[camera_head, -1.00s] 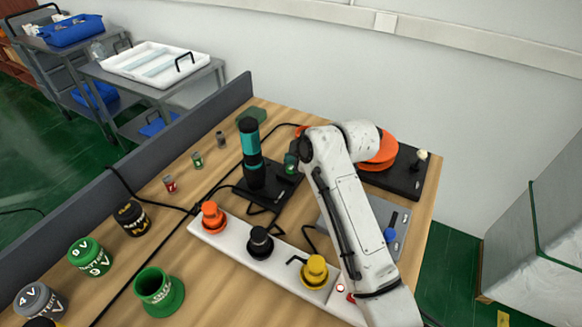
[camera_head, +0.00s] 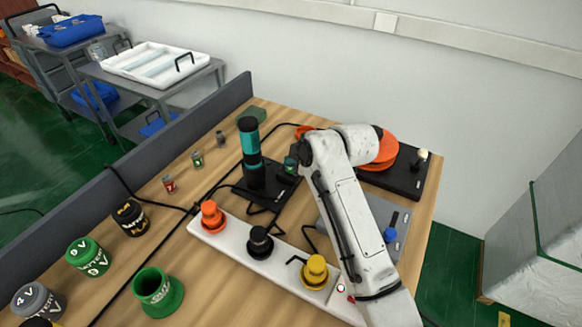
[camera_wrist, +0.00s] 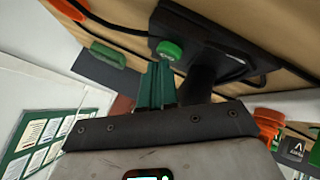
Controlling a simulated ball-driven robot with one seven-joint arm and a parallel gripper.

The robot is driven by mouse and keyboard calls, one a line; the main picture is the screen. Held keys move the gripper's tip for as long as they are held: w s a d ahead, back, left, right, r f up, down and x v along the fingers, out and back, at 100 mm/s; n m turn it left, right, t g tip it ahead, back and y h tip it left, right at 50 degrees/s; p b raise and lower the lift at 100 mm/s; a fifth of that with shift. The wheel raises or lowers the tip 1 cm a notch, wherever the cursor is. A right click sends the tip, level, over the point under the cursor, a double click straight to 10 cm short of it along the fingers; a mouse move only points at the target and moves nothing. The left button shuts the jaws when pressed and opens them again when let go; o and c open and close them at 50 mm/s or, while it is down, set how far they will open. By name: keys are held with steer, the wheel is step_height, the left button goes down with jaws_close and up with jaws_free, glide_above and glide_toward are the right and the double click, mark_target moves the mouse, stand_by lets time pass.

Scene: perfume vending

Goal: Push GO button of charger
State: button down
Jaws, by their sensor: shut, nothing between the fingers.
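The charger is a black base (camera_head: 268,190) on the wooden table in the head view, with a tall teal and black device (camera_head: 251,150) standing on it. Its round green button (camera_head: 290,164) shows at the base's right side, just left of my arm. In the wrist view the green button (camera_wrist: 170,50) sits on the black charger base (camera_wrist: 208,30), right at the tips of my gripper. My gripper (camera_wrist: 158,68) has its green fingers shut together with nothing between them. I cannot tell whether the tips touch the button. In the head view my arm hides the gripper.
A white strip (camera_head: 230,245) with orange, black and yellow knobs lies in front of the charger. Black cables cross the table. A green cup (camera_head: 158,290) and several battery-like cans stand at left. A grey partition (camera_head: 150,155) edges the table. An orange disc (camera_head: 385,150) is behind my arm.

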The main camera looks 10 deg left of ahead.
steer(key=shift+f, duration=0.3)
stand_by(0.5)
steer(key=shift+r+p, duration=0.55)
steer(key=shift+r, duration=0.35)
steer(key=shift+r, duration=0.1)
steer(key=shift+r+p, duration=1.9)
steer(key=shift+r, duration=0.55)
